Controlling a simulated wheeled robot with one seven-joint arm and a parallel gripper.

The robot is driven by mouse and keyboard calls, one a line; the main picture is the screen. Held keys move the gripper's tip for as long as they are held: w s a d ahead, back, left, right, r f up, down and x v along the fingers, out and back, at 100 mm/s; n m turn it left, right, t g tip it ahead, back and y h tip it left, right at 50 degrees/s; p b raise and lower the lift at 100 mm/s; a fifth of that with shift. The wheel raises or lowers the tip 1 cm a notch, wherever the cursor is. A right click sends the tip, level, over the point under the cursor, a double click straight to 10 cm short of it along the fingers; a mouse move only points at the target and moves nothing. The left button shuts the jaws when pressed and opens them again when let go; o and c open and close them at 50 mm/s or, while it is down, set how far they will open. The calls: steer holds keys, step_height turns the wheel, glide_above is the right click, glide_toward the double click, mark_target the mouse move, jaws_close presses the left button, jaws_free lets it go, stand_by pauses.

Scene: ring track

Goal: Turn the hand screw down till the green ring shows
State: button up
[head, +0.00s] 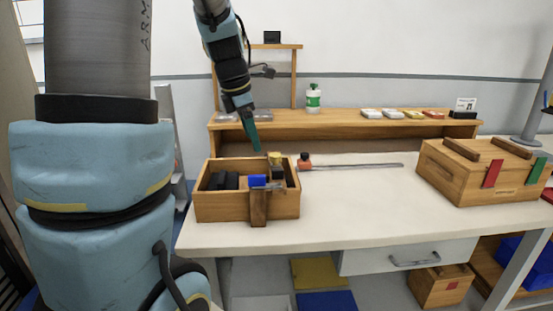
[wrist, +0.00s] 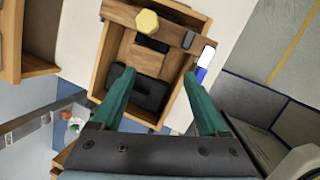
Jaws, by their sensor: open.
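The hand screw is most likely the yellow six-sided knob (wrist: 147,21), set on a wooden bar across the wooden box (wrist: 103,62) in the wrist view. In the head view the yellow knob (head: 275,157) stands above a dark block at the back right of the open box (head: 225,207). I see no green ring; the knob's underside is hidden. My gripper (wrist: 159,73) is open and empty, its teal fingers spread over the box, with the knob beyond the fingertips. In the head view my gripper (head: 254,142) is above the box's back edge, left of the knob and apart from it.
Black blocks (wrist: 152,92) lie in the box. A blue piece (head: 257,181) is at its front right. A lidded wooden crate (head: 450,190) stands right. The table's middle is clear.

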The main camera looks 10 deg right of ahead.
mark_target(275, 154)
steer(key=w+d+r+n, duration=0.2)
steer(key=w+d+n, duration=0.15)
steer(key=n, duration=0.25)
steer(key=shift+h, duration=0.4)
steer(key=x, duration=1)
steer(key=shift+w+d+b, duration=0.1)
steer(key=shift+w+b, duration=0.05)
steer(key=shift+b, duration=0.25)
jaws_close()
